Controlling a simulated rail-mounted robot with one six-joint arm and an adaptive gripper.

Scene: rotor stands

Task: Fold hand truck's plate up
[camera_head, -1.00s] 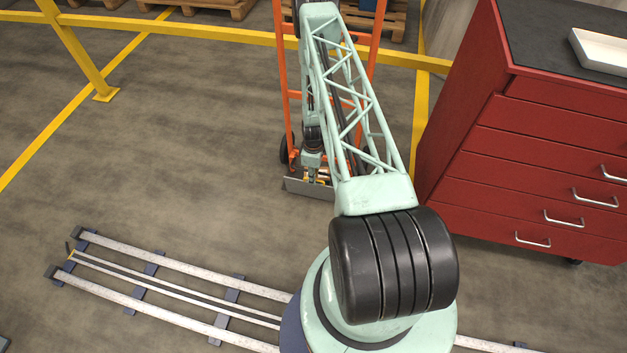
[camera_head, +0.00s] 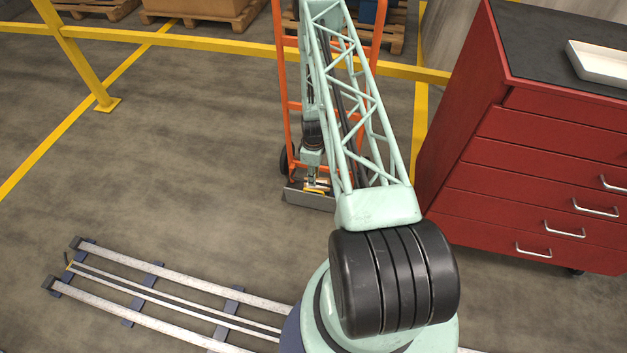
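The orange hand truck (camera_head: 289,119) stands upright beyond my arm, with a dark wheel at its lower left. Its grey plate (camera_head: 296,197) shows as a low strip at the foot of the frame; my arm covers its right part, and its exact tilt is hard to tell. My gripper (camera_head: 316,187) is small in view, pointing down at the plate's upper edge, close to it or touching. Its fingers are too small to show whether they are open or shut.
A red drawer cabinet (camera_head: 520,175) with a white tray (camera_head: 600,62) stands close on the right. A yellow railing (camera_head: 190,42) runs behind, partly before pallets (camera_head: 205,12). Floor rails (camera_head: 170,280) lie at lower left. The floor left of the hand truck is clear.

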